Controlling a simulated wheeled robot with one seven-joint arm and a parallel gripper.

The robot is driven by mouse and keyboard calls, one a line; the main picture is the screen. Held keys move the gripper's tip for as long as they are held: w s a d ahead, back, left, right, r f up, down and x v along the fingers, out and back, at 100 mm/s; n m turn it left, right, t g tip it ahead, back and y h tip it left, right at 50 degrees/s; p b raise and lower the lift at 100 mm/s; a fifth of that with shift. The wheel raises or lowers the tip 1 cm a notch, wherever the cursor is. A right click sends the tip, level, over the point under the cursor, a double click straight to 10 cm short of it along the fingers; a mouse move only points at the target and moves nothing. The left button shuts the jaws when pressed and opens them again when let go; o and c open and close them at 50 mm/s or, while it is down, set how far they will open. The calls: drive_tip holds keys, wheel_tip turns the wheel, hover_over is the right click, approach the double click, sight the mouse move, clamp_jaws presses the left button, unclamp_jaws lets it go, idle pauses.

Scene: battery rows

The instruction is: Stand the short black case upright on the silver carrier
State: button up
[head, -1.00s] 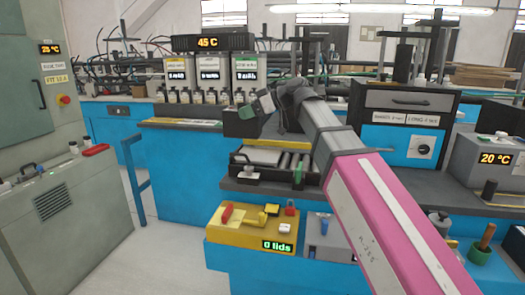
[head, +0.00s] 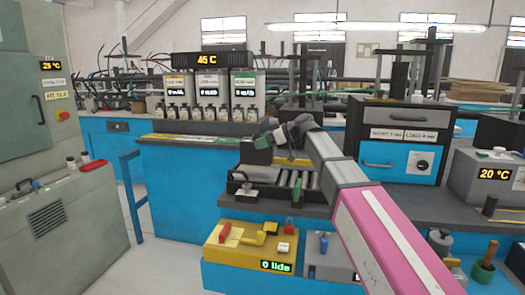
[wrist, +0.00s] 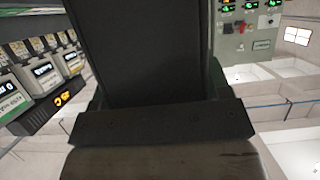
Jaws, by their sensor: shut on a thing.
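My gripper (head: 274,137) is out over the bench at mid-picture in the head view, shut on the short black case (head: 262,143). Only part of the case shows there, as a small dark block left of the jaws. In the wrist view the case (wrist: 150,50) is a broad dark face filling the upper middle, with the grey jaw bar (wrist: 160,122) across its lower end. The silver carrier (head: 257,174) lies at the left end of the roller track, below the case and partly hidden. I cannot tell whether case and carrier touch.
Rollers (head: 298,179) run right of the carrier. A yellow box (head: 240,248) reading "0 lids" stands in front, below. White meter units (head: 210,88) with bottles stand behind. A black and blue drawer cabinet (head: 405,140) stands right of my arm.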

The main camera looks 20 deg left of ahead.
sight(263, 150)
drive_tip(key=shift+f, duration=1.65)
drive_tip(key=o, duration=1.1)
drive_tip(key=shift+f, duration=0.1)
drive_tip(key=v, duration=1.2)
